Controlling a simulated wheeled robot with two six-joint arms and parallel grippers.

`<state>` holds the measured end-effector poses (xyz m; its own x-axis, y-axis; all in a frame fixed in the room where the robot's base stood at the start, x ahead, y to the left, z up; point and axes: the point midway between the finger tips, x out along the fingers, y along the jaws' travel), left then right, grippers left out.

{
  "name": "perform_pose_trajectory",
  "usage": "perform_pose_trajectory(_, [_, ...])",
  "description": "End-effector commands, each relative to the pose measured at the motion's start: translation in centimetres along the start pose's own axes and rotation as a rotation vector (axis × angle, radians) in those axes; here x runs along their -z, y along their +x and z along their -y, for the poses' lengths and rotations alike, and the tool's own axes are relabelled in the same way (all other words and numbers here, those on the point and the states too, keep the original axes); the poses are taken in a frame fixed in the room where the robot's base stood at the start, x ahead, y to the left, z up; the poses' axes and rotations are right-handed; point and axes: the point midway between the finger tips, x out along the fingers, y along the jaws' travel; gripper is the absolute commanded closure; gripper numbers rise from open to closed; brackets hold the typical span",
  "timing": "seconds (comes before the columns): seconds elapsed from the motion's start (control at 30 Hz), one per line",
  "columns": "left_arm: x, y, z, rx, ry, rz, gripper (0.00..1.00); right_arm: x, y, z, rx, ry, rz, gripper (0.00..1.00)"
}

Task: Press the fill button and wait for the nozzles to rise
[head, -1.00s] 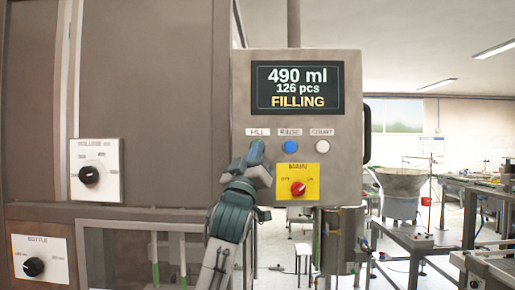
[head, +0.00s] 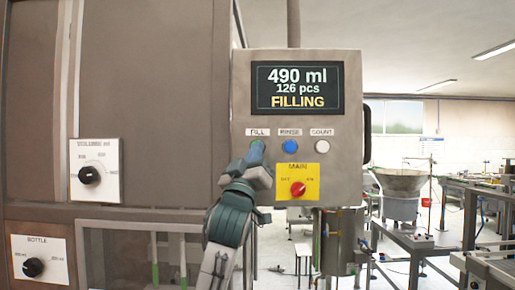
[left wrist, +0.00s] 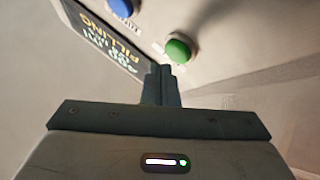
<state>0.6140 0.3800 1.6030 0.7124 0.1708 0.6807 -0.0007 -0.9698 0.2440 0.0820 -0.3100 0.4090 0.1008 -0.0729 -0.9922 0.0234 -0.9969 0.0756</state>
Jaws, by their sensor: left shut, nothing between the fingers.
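The control panel (head: 350,180) has a screen (head: 297,88) reading 490 ml, 126 pcs and FILLING. Below it are the FILL, RINSE and COUNT labels. The nozzles cannot be made out. My right gripper is not in view.
The blue rinse button (head: 290,147) and white count button (head: 322,147) sit to the right. A red main switch (head: 298,189) on a yellow plate is below them. Volume (head: 89,174) and bottle (head: 33,267) dials are at left.

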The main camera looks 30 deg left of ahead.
Motion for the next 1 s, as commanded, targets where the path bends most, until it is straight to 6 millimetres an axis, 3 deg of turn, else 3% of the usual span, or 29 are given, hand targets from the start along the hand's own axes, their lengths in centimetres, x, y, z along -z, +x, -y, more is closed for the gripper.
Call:
perform_pose_trajectory(0.57, [2.4,-3.3,-2.4,-0.001,0.0,-0.001,1.0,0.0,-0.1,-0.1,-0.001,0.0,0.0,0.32])
perform_pose_trajectory(1.0, [2.5,-3.5,-2.5,0.0,0.0,0.0,1.0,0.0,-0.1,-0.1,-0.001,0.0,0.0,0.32])
